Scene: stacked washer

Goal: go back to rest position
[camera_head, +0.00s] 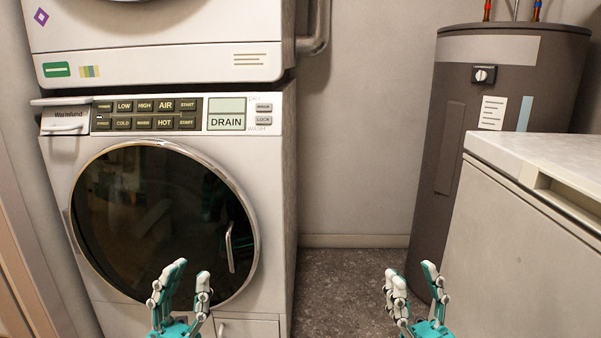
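My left gripper (186,288) is at the bottom, in front of the lower part of the washer's round door. Its teal and white fingers point up and stand apart, with nothing between them. My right gripper (413,286) is at the bottom right, in front of the grey floor and the base of the water heater. Its fingers are also apart and empty. The washer (275,165) is white, with a dark round glass door (150,215) that looks closed. The detergent drawer (64,122) is at the washer's upper left.
A second white machine (160,45) is stacked on the washer. A dark water heater (425,200) stands at the right, behind a white cabinet or appliance (510,255). Speckled floor (345,285) lies open between the washer and the heater.

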